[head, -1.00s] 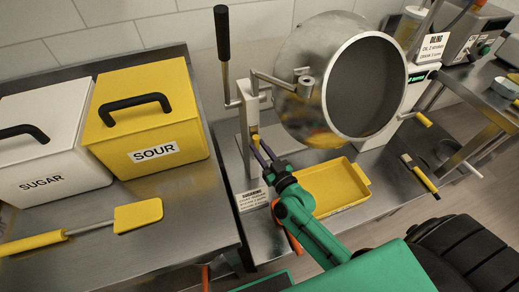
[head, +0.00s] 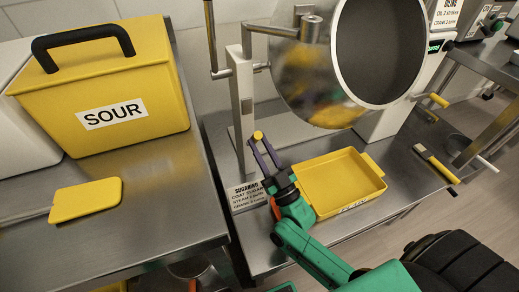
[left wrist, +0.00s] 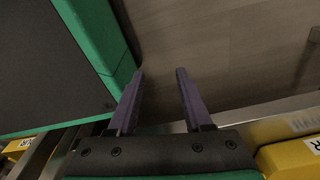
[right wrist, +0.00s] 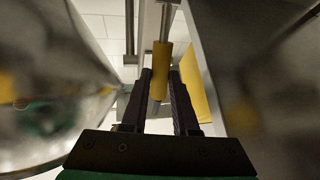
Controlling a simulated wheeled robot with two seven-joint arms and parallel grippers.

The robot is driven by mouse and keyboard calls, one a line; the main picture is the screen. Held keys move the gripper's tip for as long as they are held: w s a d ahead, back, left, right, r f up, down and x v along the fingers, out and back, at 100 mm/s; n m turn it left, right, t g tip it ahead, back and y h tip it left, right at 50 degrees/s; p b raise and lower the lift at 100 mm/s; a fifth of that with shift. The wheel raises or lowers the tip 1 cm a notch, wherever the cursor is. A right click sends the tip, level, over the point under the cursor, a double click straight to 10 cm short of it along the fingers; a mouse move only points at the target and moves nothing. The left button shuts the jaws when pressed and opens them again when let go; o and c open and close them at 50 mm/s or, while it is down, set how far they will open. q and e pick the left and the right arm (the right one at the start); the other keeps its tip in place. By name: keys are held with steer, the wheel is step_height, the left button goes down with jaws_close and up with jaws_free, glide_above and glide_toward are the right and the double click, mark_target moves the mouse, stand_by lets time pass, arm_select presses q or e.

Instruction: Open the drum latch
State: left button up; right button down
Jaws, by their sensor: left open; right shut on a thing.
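The steel drum (head: 310,85) hangs on its stand with its wide dark mouth facing right and toward me. The drum latch shows as a short yellow handle (head: 258,136) beside the left post (head: 243,105) of the stand. My right gripper (head: 264,150) is shut on this handle. In the right wrist view the yellow handle (right wrist: 161,72) stands between the two fingers (right wrist: 160,92), below a metal rod. My left gripper (left wrist: 160,75) is open and empty, over the floor near a metal counter edge. It is not visible in the head view.
A yellow tray (head: 327,209) lies under the drum. A yellow-handled brush (head: 437,163) lies at right.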

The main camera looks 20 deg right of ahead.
arm_select(q)
steer(key=shift+w+d+r, duration=0.2)
steer(key=shift+w+r, duration=0.05)
steer(key=shift+w, duration=0.45)
